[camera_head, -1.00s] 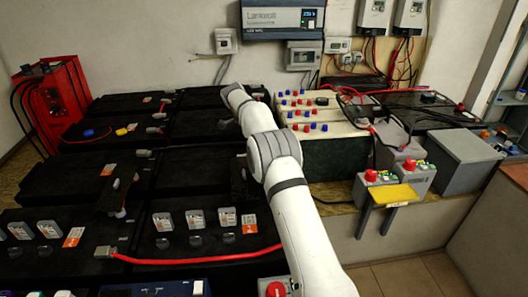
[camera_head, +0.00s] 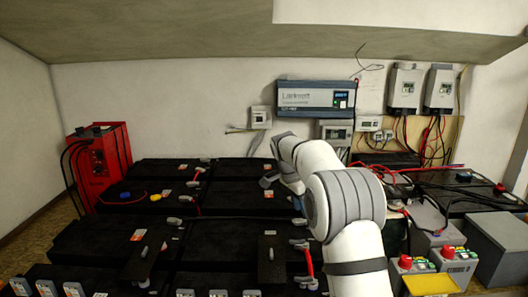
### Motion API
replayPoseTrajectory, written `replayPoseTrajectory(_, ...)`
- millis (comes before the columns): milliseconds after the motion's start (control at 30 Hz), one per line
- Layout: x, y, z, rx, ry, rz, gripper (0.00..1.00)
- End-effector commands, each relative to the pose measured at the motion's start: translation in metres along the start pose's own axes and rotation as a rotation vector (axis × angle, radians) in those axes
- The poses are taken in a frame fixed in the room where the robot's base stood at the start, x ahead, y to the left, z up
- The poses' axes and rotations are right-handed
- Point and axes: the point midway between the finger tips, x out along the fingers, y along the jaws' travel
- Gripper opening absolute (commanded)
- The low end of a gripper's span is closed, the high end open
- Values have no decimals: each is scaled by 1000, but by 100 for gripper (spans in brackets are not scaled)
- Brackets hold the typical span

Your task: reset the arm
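My white arm (camera_head: 357,250) rises from the lower right of the head view. Its grey-banded elbow (camera_head: 345,203) is bent, and the forward link reaches left and away over the black batteries (camera_head: 238,200). The far wrist part (camera_head: 285,145) is above the batteries near the back wall. I cannot make out my gripper or its fingers; the end of the arm is hidden or not distinguishable against the dark batteries.
A red charger cabinet (camera_head: 100,160) stands at the left. A wall inverter (camera_head: 316,98) and controllers (camera_head: 404,90) hang behind. Grey boxes with red buttons (camera_head: 458,265) and a grey box (camera_head: 497,245) stand at the right. Red and black cables run between batteries.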

Motion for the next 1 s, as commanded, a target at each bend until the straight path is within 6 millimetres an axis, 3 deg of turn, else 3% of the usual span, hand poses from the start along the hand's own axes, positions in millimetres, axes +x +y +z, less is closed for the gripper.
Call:
replayPoseTrajectory(33,-18,18,-2,-48,-10,-14,33)
replayPoseTrajectory(200,-50,74,3,-231,-38,-61,33)
replayPoseTrajectory(500,-84,180,28,-541,-59,-154,33)
replayPoseTrajectory(767,-89,274,65,-795,-45,-243,33)
replayPoseTrajectory(1000,-75,347,103,-996,-12,-311,33)
